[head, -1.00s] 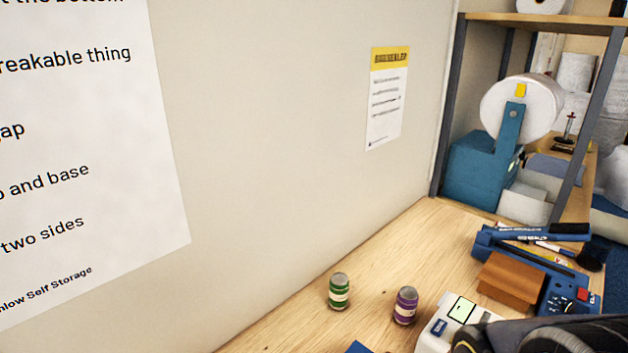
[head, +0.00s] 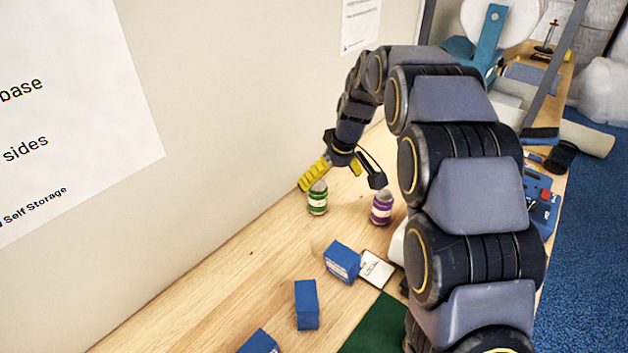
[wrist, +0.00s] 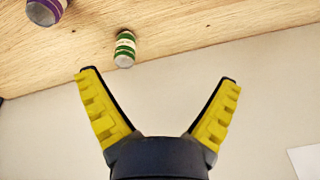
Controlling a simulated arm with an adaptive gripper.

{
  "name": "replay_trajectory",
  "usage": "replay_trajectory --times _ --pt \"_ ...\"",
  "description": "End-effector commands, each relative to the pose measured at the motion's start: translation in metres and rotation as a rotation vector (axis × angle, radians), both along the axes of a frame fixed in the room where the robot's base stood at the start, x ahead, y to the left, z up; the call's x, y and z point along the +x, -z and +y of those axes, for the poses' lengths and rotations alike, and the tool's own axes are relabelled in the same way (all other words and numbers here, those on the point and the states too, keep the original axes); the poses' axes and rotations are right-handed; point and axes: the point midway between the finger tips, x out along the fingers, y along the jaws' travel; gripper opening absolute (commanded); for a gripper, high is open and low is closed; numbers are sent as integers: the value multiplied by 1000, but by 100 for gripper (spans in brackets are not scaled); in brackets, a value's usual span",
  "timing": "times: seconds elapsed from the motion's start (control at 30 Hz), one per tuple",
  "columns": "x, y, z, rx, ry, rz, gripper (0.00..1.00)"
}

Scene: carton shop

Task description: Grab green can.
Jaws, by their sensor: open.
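The green can (head: 317,203), with a pale label band, stands upright on the wooden table near the wall. My gripper (head: 340,187) is open and empty, with yellow pads on its fingers, and hangs close to the can in the head view. One finger overlaps the top of the can there. In the wrist view the green can (wrist: 125,48) lies beyond the fingertips of my gripper (wrist: 158,78), nearer the left finger, and not between the pads.
A purple can (head: 382,210) stands to the right of the green one and also shows in the wrist view (wrist: 45,11). Several blue boxes (head: 306,304) and a white card (head: 376,269) lie nearer. The wall (head: 240,100) borders the table (head: 225,270) on the left.

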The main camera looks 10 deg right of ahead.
Motion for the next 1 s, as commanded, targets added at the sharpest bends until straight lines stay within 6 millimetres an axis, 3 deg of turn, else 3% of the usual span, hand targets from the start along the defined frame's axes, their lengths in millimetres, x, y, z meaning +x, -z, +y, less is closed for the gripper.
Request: replay_trajectory --times 0.03,0.2,0.4,1.0 --pt "20 15 -1 5 -18 -20 92" --pt "78 60 -3 14 -88 -103 92" --pt "120 103 -6 14 -146 -182 92" --pt "145 146 -1 13 -169 -214 92"
